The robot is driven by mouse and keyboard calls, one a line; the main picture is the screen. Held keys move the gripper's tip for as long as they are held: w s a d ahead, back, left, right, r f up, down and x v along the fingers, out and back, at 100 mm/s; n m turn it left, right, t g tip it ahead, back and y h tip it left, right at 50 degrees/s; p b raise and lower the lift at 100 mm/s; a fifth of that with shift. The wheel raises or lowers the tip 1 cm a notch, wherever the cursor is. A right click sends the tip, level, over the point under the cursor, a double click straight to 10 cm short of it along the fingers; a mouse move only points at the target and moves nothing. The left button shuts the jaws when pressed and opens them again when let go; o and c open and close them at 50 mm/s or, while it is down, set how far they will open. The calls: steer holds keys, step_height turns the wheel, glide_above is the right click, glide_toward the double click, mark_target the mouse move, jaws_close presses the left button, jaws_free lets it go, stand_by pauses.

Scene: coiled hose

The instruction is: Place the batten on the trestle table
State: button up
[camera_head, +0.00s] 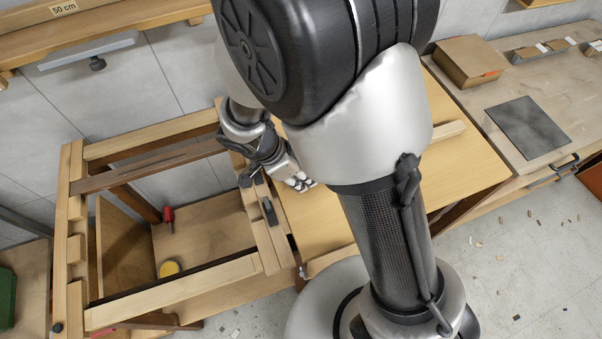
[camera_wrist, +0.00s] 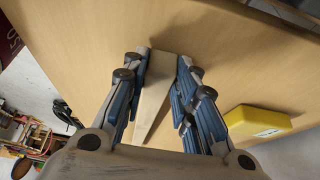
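The batten is a pale, narrow wooden strip. In the wrist view the batten (camera_wrist: 154,92) runs between my fingers, with its near end at the fingertips and the rest narrowing away. My gripper (camera_wrist: 164,62) looks closed on its sides. In the head view my gripper (camera_head: 299,182) is low over the left part of the plywood-coloured trestle table (camera_head: 470,172). A pale strip end (camera_head: 450,131), likely the batten's far end, shows right of my arm, over the tabletop. My arm hides the middle. I cannot tell whether the batten touches the top.
A yellow block (camera_wrist: 257,121) lies near the tabletop edge in the wrist view. A workbench (camera_head: 495,110) with a cardboard box (camera_head: 470,62) is at right.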

steer(key=o, duration=0.4)
steer(key=p+v, duration=0.4)
steer(key=v, duration=0.8)
steer(key=shift+s+d+r+n+t+y, duration=0.55)
steer(key=shift+s+d+r+n+y, duration=0.2)
steer(key=shift+s+d+r+n, duration=1.55)
steer(key=shift+s+d+r+n+t+y, duration=0.7)
steer(key=shift+s+d+r+n, duration=1.1)
steer(key=shift+d+r+n, duration=1.05)
steer(key=shift+s+d+r+n+t+y, duration=0.45)
steer(key=shift+s+d+r+n+y, duration=0.4)
steer(key=shift+s+d+r+n, duration=1.6)
steer(key=shift+w+d+r, duration=0.2)
steer(key=shift+w+r, duration=0.2)
steer(key=shift+w, duration=0.05)
